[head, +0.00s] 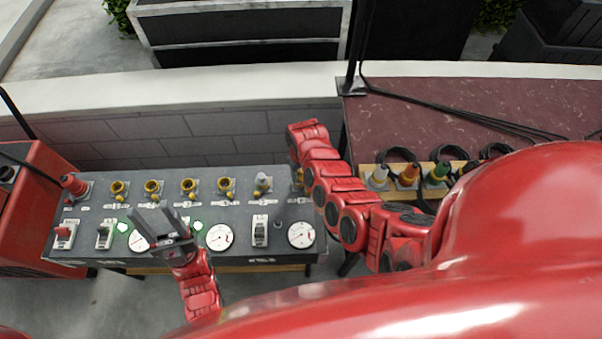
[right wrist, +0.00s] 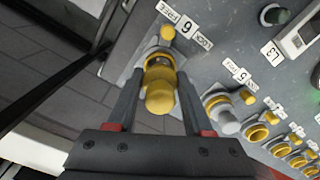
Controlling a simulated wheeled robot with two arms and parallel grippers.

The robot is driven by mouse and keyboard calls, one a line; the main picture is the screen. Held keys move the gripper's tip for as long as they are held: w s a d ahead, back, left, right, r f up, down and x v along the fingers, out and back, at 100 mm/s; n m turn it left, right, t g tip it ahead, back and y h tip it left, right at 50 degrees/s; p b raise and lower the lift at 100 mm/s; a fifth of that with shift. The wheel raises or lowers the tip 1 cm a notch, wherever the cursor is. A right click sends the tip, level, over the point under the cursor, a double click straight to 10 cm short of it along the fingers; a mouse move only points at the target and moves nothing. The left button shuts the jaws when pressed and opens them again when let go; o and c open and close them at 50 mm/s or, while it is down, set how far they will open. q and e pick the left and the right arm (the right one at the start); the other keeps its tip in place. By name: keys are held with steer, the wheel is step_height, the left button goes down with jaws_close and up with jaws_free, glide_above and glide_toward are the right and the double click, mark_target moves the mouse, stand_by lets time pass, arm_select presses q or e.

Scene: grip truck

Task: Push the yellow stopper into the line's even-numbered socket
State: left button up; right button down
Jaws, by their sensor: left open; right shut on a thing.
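The yellow stopper (right wrist: 160,97) is between the fingers of my right gripper (right wrist: 157,99), which is shut on it, in the right wrist view. It lines up with the socket marked 6 (right wrist: 148,55) and overlaps it; I cannot tell how deep it sits. In the head view the right arm reaches to the panel's right end and mostly hides this socket (head: 297,176). The socket marked 5 (right wrist: 208,99) holds a grey plug (right wrist: 228,123). My left gripper (head: 156,214) is open and empty above the panel's front part.
The dark panel (head: 280,211) has several yellow-ringed sockets (head: 152,187), a red plug (head: 73,185) at the left end, switches (head: 260,230) and dials (head: 219,237).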

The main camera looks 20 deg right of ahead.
steer(key=shift+f+b, duration=0.75)
steer(key=shift+f, duration=0.2)
stand_by(0.4)
steer(key=shift+s+r, duration=0.1)
steer(key=shift+r+p, duration=0.4)
steer(key=shift+p, duration=0.1)
steer(key=shift+r+p, duration=1.2)
steer(key=shift+r, duration=0.35)
steer(key=shift+f, duration=0.15)
steer(key=shift+f+b, duration=0.2)
steer(key=shift+b, duration=0.1)
steer(key=shift+f, duration=0.2)
